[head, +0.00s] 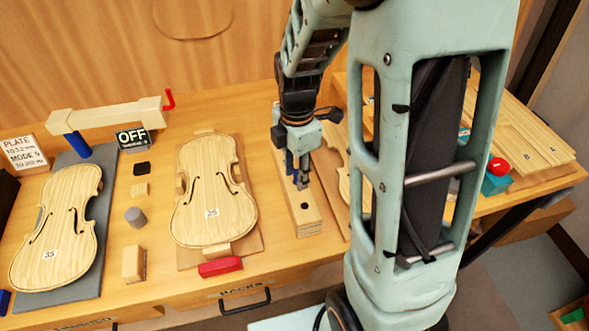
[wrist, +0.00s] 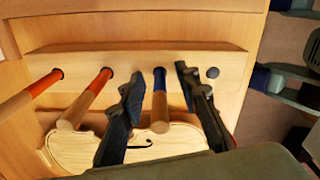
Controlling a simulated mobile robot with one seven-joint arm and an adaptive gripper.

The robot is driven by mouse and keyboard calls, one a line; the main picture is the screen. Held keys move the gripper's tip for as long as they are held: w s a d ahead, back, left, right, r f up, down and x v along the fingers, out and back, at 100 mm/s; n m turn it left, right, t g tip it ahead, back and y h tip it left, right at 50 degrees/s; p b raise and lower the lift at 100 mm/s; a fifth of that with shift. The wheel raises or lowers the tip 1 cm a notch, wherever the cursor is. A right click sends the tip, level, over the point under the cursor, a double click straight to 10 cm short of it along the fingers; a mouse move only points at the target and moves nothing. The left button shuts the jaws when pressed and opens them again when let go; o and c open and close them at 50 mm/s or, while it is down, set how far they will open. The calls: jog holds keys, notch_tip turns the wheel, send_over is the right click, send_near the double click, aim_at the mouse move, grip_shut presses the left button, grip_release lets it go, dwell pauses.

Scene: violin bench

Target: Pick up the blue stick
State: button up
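In the wrist view the blue stick (wrist: 159,105), pale wood with a blue band at one end, stands at a hole of a long wooden block (wrist: 110,60). My gripper (wrist: 158,76) is open, with one black finger on each side of the stick and gaps visible between. Two sticks with orange bands, one (wrist: 90,98) and another (wrist: 30,98), stand to its left. In the head view my gripper (head: 302,183) is lowered over the block (head: 306,222); there it hides most of the sticks.
A dark empty hole (wrist: 212,72) is right of the gripper on the block. A violin plate on a board (head: 214,200) lies left of the block, with a red block (head: 220,267) in front. Another violin plate (head: 55,235) lies farther left. My arm hides much of the bench's right side.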

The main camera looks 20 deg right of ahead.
jog(key=shift+c, duration=0.5)
grip_shut()
